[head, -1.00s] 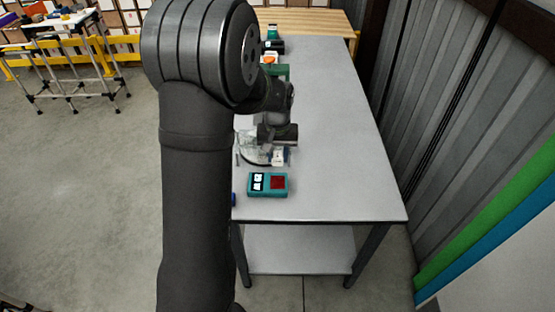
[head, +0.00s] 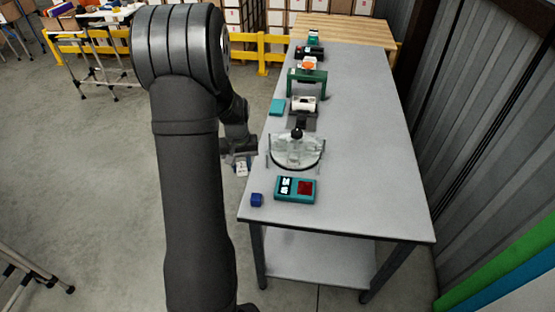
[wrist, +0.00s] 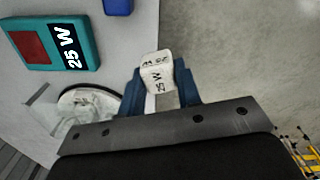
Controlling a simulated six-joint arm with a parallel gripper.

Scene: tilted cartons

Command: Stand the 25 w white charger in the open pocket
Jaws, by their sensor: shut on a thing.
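The white charger, marked 25 W, shows in the wrist view (wrist: 156,72) and small in the head view (head: 242,169). My gripper (wrist: 158,84) is shut on it, with one blue finger on each side. In the head view my gripper (head: 241,161) is beside the table's left edge, left of the clear round dish. A teal box (head: 309,198) with a 25 W label and a dark red panel lies near the table's front; it also shows in the wrist view (wrist: 88,28). I cannot make out the open pocket.
The clear round dish (head: 285,158) has a dark knob. A blue block (head: 257,200) sits at the table's left edge. Behind are a white object (head: 303,103), a teal block (head: 277,107) and a green arch (head: 307,76). The grey table's (head: 375,170) right side is clear.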

